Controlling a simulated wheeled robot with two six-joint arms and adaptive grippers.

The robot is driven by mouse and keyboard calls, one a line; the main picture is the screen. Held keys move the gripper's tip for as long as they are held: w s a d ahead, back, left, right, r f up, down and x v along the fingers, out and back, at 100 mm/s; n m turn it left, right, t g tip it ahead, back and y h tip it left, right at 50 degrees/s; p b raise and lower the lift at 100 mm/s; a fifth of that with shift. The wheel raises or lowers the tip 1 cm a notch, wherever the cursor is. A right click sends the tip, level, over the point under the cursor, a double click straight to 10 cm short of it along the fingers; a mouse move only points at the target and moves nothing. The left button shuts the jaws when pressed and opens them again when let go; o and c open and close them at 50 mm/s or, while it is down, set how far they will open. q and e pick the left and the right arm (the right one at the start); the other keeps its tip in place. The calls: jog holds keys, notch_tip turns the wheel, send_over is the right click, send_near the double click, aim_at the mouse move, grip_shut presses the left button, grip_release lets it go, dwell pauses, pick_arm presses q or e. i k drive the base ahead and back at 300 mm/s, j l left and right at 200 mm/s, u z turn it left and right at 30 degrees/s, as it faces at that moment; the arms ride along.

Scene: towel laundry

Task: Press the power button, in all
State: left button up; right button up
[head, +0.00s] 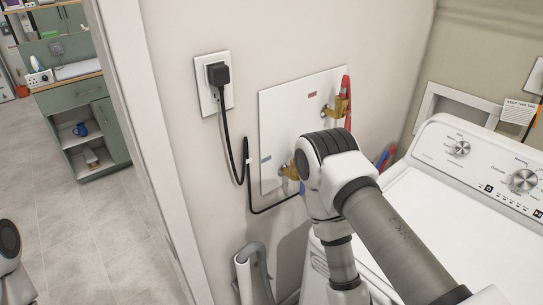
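A white washing machine stands at the right of the head view, and its sloped control panel (490,155) faces me. The panel has a large knob (523,180), a smaller knob (460,148) and a row of small dark marks or buttons (489,187) along its lower part. I cannot tell which one is the power button. My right arm crosses in front of the machine's left side, bent at a joint near the wall. Part of my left arm shows at the lower left edge. Neither gripper is in view.
A black plug sits in a wall outlet (206,98), its cable hanging down. A wall plate (275,112) carries brass valves and a red hose (347,100). A doorway opens left onto clear floor (95,225) and a green cabinet (75,102).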

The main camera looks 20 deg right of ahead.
aim_at(489, 189)
jog(key=z, duration=2.25)
